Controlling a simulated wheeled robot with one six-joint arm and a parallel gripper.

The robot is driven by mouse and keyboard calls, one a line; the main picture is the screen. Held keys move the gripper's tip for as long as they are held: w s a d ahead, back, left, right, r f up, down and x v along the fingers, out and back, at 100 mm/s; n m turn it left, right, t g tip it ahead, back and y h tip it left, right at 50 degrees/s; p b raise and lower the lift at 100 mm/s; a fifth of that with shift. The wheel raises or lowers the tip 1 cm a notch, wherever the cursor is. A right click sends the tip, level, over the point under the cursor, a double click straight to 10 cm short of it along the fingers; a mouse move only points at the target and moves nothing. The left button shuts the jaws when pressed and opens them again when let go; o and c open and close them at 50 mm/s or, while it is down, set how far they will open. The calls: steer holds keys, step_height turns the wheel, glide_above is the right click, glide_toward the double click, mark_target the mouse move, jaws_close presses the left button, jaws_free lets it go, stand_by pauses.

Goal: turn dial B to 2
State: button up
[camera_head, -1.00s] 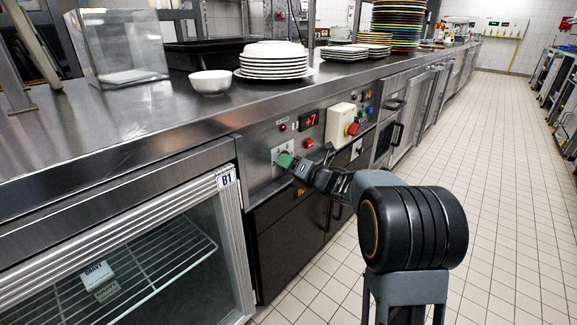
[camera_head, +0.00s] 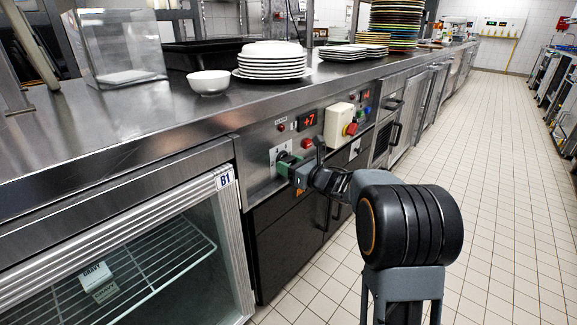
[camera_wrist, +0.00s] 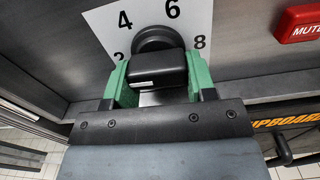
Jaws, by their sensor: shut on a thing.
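A black dial (camera_wrist: 158,62) sits on a white plate (camera_wrist: 105,20) with the numbers 2, 4, 6 and 8 visible around it. My gripper (camera_wrist: 158,80) has its two green fingers on either side of the dial's thick bar and is shut on it. A small pale mark shows on the lower left of the bar, but I cannot tell which number the dial points to. In the head view, my gripper (camera_head: 288,164) is at the white dial plate (camera_head: 276,153) on the steel counter front and hides most of the dial.
A red MUTE button (camera_wrist: 302,22) is right of the dial in the wrist view. In the head view, a red display (camera_head: 307,121) reads +7, and a red-knobbed switch box (camera_head: 338,118) stands out from the panel. A glass-fronted fridge (camera_head: 120,265) is below left.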

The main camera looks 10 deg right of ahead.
steer(key=shift+f+n, duration=0.1)
steer(key=shift+n, duration=0.3)
steer(key=o, duration=0.9)
steer(key=shift+o, duration=0.2)
steer(key=shift+d, duration=0.1)
steer(key=p+v, duration=0.3)
steer(key=v, duration=1)
steer(key=shift+s+d, duration=0.2)
steer(key=shift+s, duration=0.2)
